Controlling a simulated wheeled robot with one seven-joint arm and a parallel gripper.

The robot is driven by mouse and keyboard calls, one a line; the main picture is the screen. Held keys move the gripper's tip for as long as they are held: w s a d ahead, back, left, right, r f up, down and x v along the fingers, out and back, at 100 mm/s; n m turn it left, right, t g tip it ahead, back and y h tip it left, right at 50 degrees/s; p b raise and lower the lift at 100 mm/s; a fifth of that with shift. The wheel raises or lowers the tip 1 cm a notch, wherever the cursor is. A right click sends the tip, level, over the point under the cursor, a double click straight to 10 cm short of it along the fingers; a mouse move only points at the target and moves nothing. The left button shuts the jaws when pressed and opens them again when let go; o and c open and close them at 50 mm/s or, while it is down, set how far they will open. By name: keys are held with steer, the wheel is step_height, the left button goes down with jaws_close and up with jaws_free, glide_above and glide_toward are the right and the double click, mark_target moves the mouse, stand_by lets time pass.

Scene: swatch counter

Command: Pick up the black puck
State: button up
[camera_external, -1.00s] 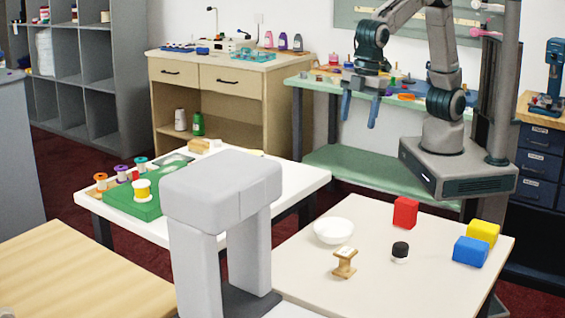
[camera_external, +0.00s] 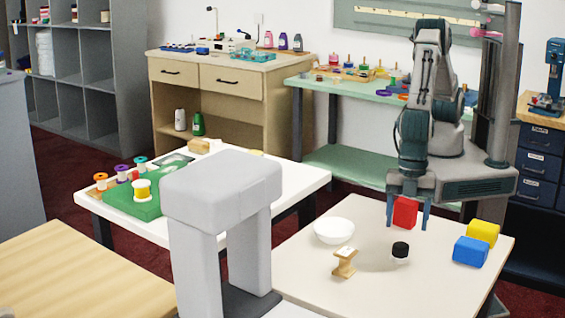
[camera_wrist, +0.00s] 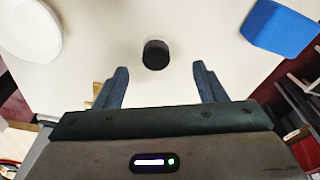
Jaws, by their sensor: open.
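The black puck (camera_external: 400,249) stands on the white table, on top of or joined to a small white part below it. In the wrist view the puck (camera_wrist: 156,54) lies ahead of and between the two fingers. My gripper (camera_external: 407,222) is open and empty, above the table and behind the puck in the external view. Its fingers (camera_wrist: 158,85) show apart in the wrist view, not touching the puck.
A red block (camera_external: 405,212) stands behind my gripper's fingers. A blue block (camera_external: 471,251) and a yellow block (camera_external: 483,233) are to the right. A white bowl (camera_external: 334,231) and a wooden spool-like piece (camera_external: 344,263) are to the left. The table's front right (camera_external: 430,290) is clear.

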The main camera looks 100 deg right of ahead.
mark_target(401, 244)
steer(key=shift+w+a+f+p, duration=0.2)
steer(key=shift+a+f+p, duration=0.05)
steer(key=shift+f, duration=0.95)
steer(key=shift+w+a+f+p, duration=0.2)
steer(key=shift+f+p, duration=0.05)
steer(key=shift+f, duration=0.95)
steer(key=shift+w+a+f+p, duration=0.2)
steer(key=shift+a+f+p, duration=0.05)
steer(key=shift+f, duration=0.95)
steer(key=c, duration=1)
